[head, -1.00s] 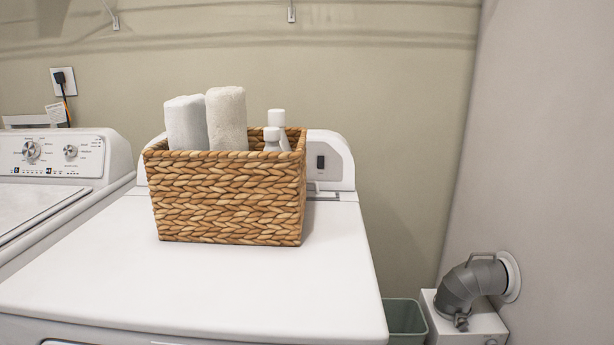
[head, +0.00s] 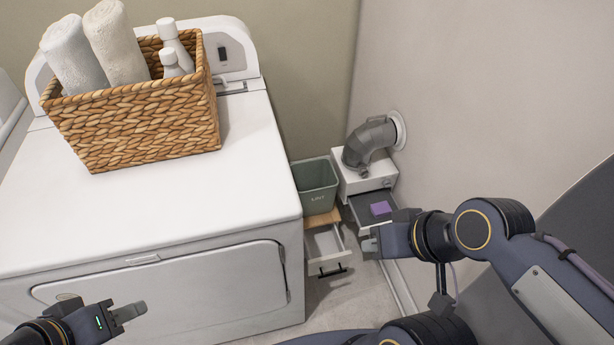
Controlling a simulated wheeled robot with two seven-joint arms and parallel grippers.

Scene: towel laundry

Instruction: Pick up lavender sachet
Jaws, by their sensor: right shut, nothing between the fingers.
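The lavender sachet (head: 380,208) is a small purple block lying in a dark-lined open drawer (head: 362,215) beneath the vent pipe, to the right of the dryer. My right gripper (head: 371,243) is shut and empty. In the picture it is just below the sachet, in front of the drawer, with a visible gap between them. My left gripper (head: 132,310) is at the lower left, in front of the dryer and far from the sachet. Its fingers are seen edge-on, so I cannot tell whether they are open.
The white dryer (head: 200,215) fills the left, with a woven basket (head: 140,125) of rolled towels and bottles on top. A green lint bin (head: 316,190) stands beside it. Below the bin is another open white drawer (head: 326,245). A grey vent pipe (head: 368,142) enters the right wall.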

